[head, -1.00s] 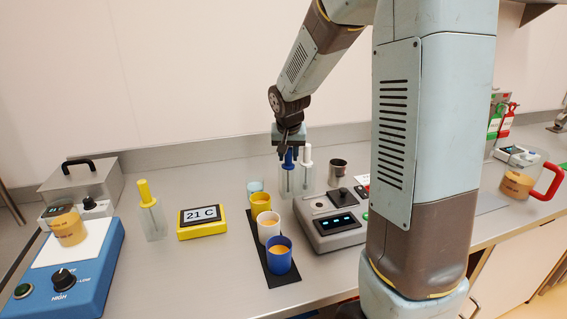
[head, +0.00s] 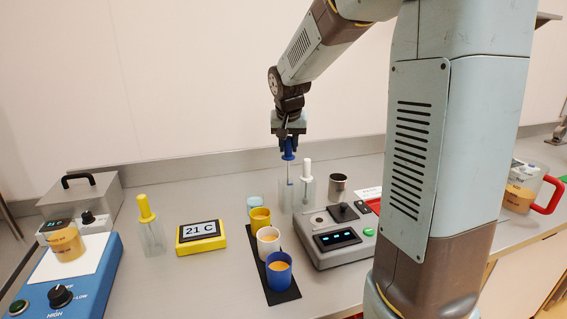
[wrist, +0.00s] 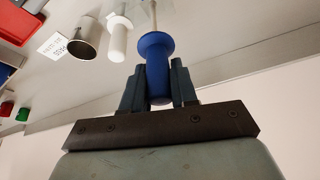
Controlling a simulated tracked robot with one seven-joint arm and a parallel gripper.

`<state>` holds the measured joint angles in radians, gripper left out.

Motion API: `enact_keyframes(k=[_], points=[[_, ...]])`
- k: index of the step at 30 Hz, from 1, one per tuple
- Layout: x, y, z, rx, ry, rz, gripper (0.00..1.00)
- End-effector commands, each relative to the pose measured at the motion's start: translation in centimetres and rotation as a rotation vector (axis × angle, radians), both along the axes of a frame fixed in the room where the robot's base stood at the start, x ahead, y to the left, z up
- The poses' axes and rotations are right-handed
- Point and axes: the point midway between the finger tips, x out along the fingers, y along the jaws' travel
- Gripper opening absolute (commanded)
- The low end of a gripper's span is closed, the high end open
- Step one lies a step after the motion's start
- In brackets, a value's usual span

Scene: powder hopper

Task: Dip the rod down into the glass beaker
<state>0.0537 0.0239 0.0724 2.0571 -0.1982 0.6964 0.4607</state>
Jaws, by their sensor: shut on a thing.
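My gripper (head: 288,136) is shut on the blue handle of a thin rod (head: 289,150). The wrist view shows the blue handle (wrist: 154,52) between both fingers. The rod hangs upright, its lower part over or inside a clear holder (head: 284,195); I cannot tell whether its tip is clear of the rim. A glass beaker (head: 67,246) with amber contents stands on the white top of the blue hotplate (head: 75,278) at the left, well away from my gripper.
A white-handled rod (head: 307,168) stands just right of the held one. A yellow-handled rod (head: 145,208) and a yellow 21 C display (head: 201,234) stand between here and the hotplate. Several cups line a black mat (head: 284,297). A grey device (head: 338,240) and metal cup (head: 338,186) are at right.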

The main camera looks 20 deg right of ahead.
Motion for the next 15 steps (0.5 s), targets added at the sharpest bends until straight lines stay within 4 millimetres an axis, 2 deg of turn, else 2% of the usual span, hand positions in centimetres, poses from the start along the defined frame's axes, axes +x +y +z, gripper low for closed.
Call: enact_keyframes(k=[1, 6, 9, 15], points=[[0.0, 0.0, 1.5, 0.0, -0.006, 0.0, 0.06], [0.0, 0.0, 5.3, 0.001, -0.004, 0.001, 0.06], [0.0, 0.0, 7.1, 0.0, -0.003, -0.001, 0.06], [0.0, 0.0, 9.5, -0.001, -0.001, 0.001, 0.06]])
